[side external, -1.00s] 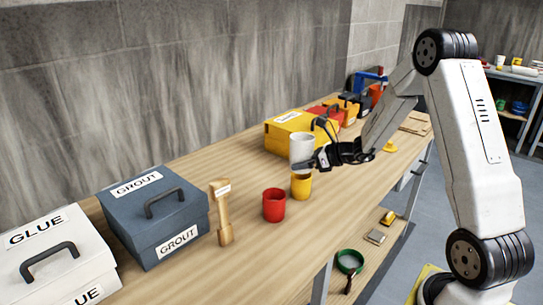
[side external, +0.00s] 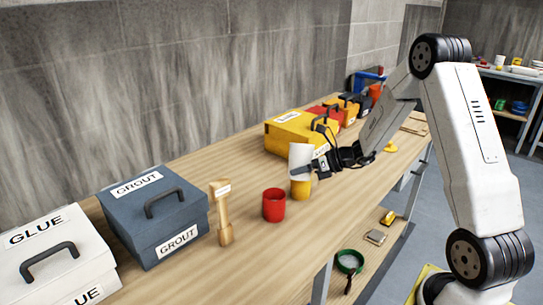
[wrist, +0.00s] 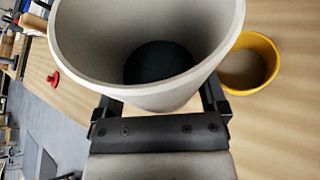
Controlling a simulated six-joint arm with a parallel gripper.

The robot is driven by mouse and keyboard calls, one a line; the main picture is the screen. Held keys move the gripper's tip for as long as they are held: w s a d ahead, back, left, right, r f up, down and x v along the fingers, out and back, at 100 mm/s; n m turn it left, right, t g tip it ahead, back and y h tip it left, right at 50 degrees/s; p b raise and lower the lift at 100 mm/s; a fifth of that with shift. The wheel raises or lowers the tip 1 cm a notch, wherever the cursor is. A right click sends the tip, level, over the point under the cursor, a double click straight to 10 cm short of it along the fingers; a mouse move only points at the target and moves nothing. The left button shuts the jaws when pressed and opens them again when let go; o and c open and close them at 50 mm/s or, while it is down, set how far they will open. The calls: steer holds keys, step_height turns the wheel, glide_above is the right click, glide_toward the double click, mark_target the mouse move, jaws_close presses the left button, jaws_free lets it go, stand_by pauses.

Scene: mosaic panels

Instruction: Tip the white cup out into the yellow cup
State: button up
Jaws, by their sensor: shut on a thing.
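The white cup (side external: 300,160) is held by my gripper (side external: 318,166) and is tilted a little, above and partly in front of the yellow cup. The yellow cup (side external: 301,190) stands upright on the bench, its top partly hidden by the white cup in the side view. In the wrist view the white cup (wrist: 90,75) fills the top middle, with dark contents at its bottom. My gripper (wrist: 160,105) is shut around its side.
A red cup (side external: 274,206) stands left of the yellow cup. A wooden tool (side external: 222,212) stands beside the blue-grey grout box (side external: 155,218). A yellow box (side external: 285,137) sits behind the white cup. The bench (side external: 262,262) is bare in front of the cups.

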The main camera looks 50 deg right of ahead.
steer(key=shift+s+a+r+m+g+y, duration=0.2)
steer(key=shift+a+m+g+y, duration=0.15)
steer(key=shift+m+y, duration=0.2)
steer(key=m, duration=0.1)
steer(key=m+y, duration=0.2)
steer(key=shift+s+a+g, duration=0.25)
steer(key=shift+a, duration=0.15)
steer(key=m+y, duration=0.2)
steer(key=m, duration=0.1)
steer(key=shift+d+f, duration=0.1)
steer(key=shift+f, duration=0.15)
steer(key=m, duration=0.1)
steer(key=m+y, duration=0.1)
steer(key=d+m+y, duration=0.1)
steer(key=shift+w+r, duration=0.35)
steer(key=shift+r, duration=0.05)
steer(key=shift+w+d+r+m+y, duration=0.25)
steer(key=shift+d+r+m+y, duration=0.3)
steer(key=shift+m, duration=0.5)
steer(key=shift+a+r, duration=0.1)
steer(key=shift+a, duration=0.1)
